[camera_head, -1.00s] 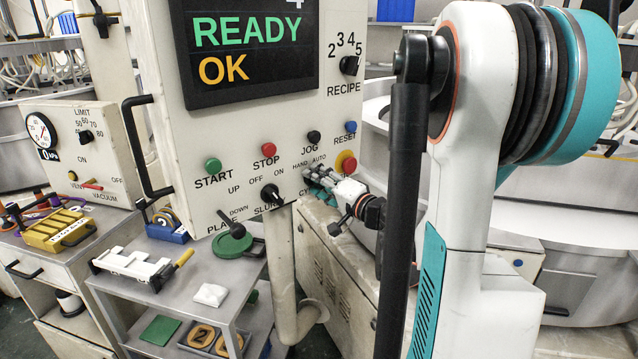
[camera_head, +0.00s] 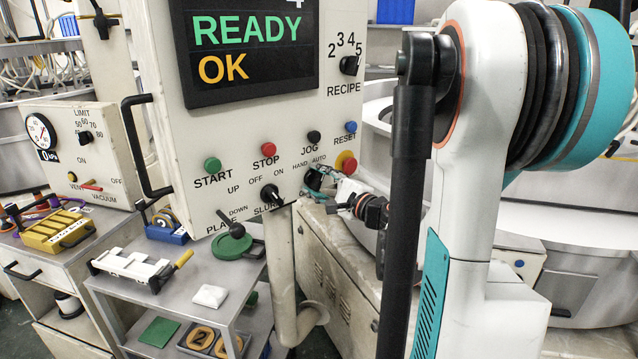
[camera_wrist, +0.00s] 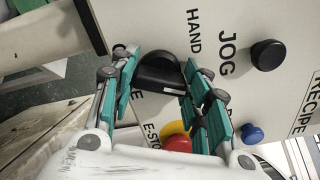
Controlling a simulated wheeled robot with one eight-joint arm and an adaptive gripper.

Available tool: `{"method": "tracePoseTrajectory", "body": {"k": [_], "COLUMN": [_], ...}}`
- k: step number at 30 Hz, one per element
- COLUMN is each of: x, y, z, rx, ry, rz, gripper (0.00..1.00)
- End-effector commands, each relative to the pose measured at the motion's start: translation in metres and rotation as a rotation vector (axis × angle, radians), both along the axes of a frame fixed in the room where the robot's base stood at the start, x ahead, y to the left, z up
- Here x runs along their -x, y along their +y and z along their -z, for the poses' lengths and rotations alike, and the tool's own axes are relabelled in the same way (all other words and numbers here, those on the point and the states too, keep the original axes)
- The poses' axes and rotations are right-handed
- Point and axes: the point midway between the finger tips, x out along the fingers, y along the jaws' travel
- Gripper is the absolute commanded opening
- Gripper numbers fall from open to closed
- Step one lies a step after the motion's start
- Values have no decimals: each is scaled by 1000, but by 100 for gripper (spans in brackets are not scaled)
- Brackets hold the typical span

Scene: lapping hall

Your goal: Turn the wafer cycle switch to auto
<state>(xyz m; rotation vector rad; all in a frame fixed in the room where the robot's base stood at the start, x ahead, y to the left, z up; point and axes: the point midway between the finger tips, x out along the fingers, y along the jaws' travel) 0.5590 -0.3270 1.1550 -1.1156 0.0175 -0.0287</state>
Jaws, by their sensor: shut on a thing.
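The wafer cycle switch shows in the wrist view as a black knob (camera_wrist: 158,74) on the pale panel, beside the HAND label. My gripper (camera_wrist: 163,66) has its teal-padded fingers on either side of the knob and is shut on it. In the head view my gripper (camera_head: 314,180) is at the panel's lower right edge, under the HAND and AUTO labels. The AUTO label is largely hidden in the wrist view, and I cannot tell which label the knob points to.
The red emergency stop button (camera_wrist: 178,144) on its yellow base is close to the right finger. The black JOG button (camera_wrist: 267,55) and blue RESET button (camera_wrist: 252,133) are nearby. The slurry switch (camera_head: 271,195) is left of my gripper. The screen (camera_head: 250,48) reads READY OK.

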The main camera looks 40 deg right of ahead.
Motion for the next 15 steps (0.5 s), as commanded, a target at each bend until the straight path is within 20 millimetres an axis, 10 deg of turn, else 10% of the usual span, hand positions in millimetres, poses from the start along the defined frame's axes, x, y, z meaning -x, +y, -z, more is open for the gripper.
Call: {"method": "tracePoseTrajectory", "body": {"k": [15], "x": [0], "y": [0], "z": [1], "rx": [-85], "ry": [-1], "rz": [0], "gripper": [19]}}
